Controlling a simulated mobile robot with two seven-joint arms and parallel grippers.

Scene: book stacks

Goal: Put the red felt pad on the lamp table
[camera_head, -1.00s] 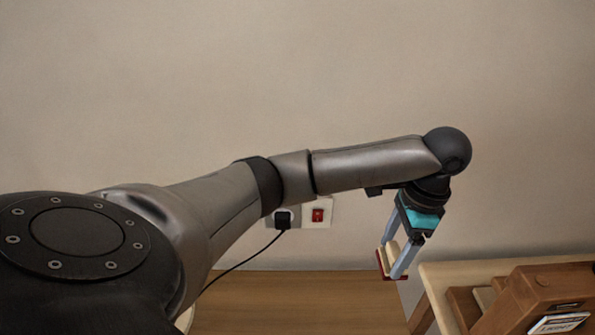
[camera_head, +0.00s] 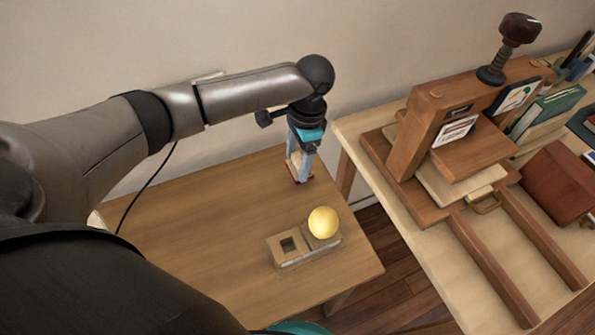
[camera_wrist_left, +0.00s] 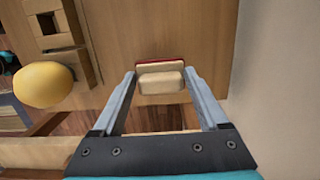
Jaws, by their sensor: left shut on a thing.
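The red felt pad (camera_head: 302,180) is a small pale wooden block with a red underside. My left gripper (camera_head: 299,168) points down and is shut on the block, with one finger on each side. In the left wrist view the pad (camera_wrist_left: 160,82) sits between the two fingertips, its red edge showing at the far side. The pad is over the back right part of the wooden lamp table (camera_head: 190,215); I cannot tell whether it touches the top. The lamp, a yellow ball (camera_head: 323,222) on a wooden base (camera_head: 290,252), stands near the table's front right. My right gripper is not in view.
A pale bench (camera_head: 350,130) stands to the right across a gap, carrying a wooden press (camera_head: 425,125) and books (camera_head: 548,108). A black cable (camera_head: 150,185) runs down the wall at the table's back left. The table's left and middle are clear.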

